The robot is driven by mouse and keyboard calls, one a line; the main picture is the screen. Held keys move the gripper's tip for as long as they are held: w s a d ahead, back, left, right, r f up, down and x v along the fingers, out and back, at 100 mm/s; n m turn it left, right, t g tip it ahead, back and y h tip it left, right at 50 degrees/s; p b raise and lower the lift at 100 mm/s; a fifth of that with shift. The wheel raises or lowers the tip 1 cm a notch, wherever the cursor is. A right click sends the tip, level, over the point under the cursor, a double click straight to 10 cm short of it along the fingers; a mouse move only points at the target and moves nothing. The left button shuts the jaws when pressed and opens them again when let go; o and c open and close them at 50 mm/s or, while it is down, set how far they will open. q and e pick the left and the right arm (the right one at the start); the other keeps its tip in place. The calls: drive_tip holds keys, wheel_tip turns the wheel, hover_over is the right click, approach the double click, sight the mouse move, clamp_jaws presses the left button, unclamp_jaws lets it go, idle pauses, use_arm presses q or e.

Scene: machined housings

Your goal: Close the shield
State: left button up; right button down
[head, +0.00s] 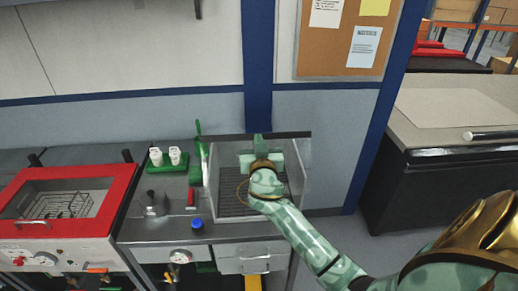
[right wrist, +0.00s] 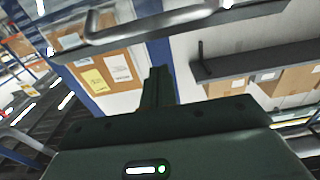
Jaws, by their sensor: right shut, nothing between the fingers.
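The clear-sided shield enclosure (head: 297,170) stands on the bench in the middle of the head view. It has a dark top edge and a dark grate floor (head: 232,205). My right arm reaches in from the lower right, and my right gripper (head: 257,142) is in front of the enclosure near its top edge, covering part of it. In the right wrist view, the right gripper's fingers (right wrist: 157,88) are together and empty. A silver bar handle (right wrist: 150,27) crosses above them in that picture, apart from the fingers. I cannot tell exactly how far the shield is open. My left gripper is not in view.
A red-framed machine (head: 120,205) with a wire basket inside stands at the left. A green rack with white bottles (head: 175,157), a blue-capped item (head: 197,224) and a red item (head: 191,196) sit left of the enclosure. A blue post (head: 258,60) rises behind.

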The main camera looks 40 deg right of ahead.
drive_tip(key=f, duration=0.3)
drive_tip(key=shift+s+a+f, duration=0.1)
drive_tip(key=shift+s+f, duration=0.1)
drive_tip(key=shift+f, duration=0.2)
wheel_tip(320, 180, down, 16)
drive_tip(key=s+a+t+b, duration=0.1)
drive_tip(key=s+b, duration=0.1)
drive_tip(key=b, duration=2.2)
drive_tip(key=shift+s+a+h, duration=0.3)
drive_tip(key=shift+s+h, duration=0.05)
drive_tip(key=shift+h, duration=0.05)
